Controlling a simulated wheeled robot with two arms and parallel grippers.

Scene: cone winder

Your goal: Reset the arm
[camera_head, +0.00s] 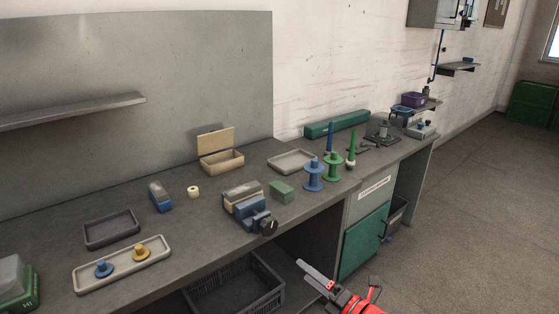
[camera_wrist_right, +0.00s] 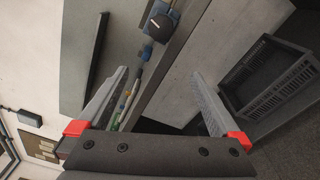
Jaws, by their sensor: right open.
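My right gripper (camera_head: 318,276) shows at the bottom of the head view, in front of the workbench and below its top. It is red with grey fingers. In the right wrist view the two fingers of the right gripper (camera_wrist_right: 160,85) stand wide apart with nothing between them that it holds. The workbench (camera_head: 180,228) runs along the wall, and its front edge is beyond the gripper. My left gripper does not show in either view.
A tray with blue and yellow spools (camera_head: 165,262), a blue winder with a black knob (camera_head: 245,208), and blue and green spools (camera_head: 313,174) stand on the bench. A dark crate (camera_head: 262,298) sits below it. Floor (camera_head: 480,220) on the right is clear.

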